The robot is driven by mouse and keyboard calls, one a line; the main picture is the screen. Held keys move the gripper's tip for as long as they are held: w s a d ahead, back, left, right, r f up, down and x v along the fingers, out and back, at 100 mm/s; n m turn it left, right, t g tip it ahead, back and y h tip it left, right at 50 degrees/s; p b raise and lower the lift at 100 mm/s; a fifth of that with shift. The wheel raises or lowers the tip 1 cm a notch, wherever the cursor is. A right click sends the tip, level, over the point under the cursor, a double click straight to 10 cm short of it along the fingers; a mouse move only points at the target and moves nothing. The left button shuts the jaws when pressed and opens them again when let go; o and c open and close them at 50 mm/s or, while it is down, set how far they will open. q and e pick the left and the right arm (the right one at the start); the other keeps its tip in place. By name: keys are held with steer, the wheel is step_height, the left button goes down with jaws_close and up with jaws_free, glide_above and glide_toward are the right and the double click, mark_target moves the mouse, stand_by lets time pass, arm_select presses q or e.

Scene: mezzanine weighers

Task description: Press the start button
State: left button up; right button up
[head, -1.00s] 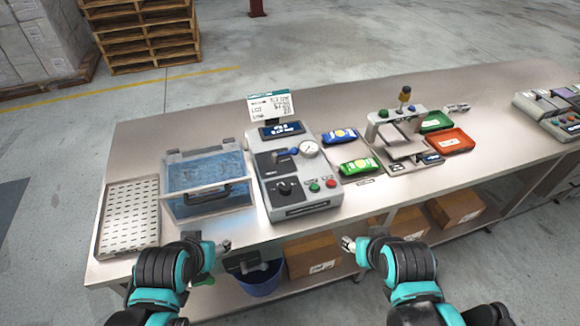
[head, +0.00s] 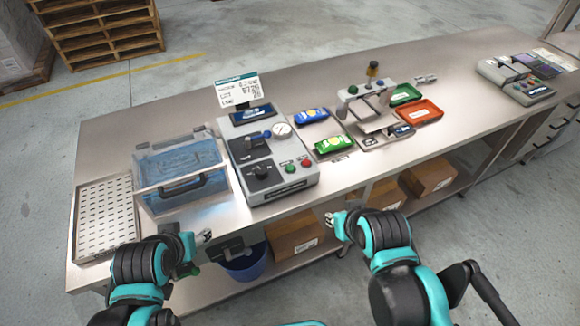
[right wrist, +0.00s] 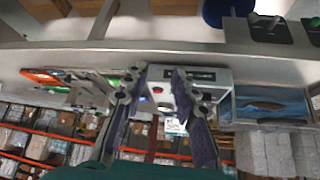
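A grey machine (head: 250,186) with a tilted label screen, a dial gauge and a black knob stands on the table in the head view. On its front panel are a green button (head: 290,168) and a red button (head: 306,163); I cannot read which is marked start. My right gripper (head: 332,218) is at the table's front edge, to the right of and nearer than the machine, touching nothing visible. In the right wrist view, my right gripper (right wrist: 158,115) is open and empty, with the machine beyond its fingers. My left gripper (head: 203,238) is by the front edge; its opening is unclear.
Left of the machine are a clear blue bin (head: 180,178) and a perforated tray (head: 104,215). Right of it are a blue packet (head: 311,116), a green packet (head: 333,144) and a second device (head: 368,92) with another green button. Boxes lie on the lower shelf.

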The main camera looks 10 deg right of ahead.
jaws_close()
stand_by(1.0)
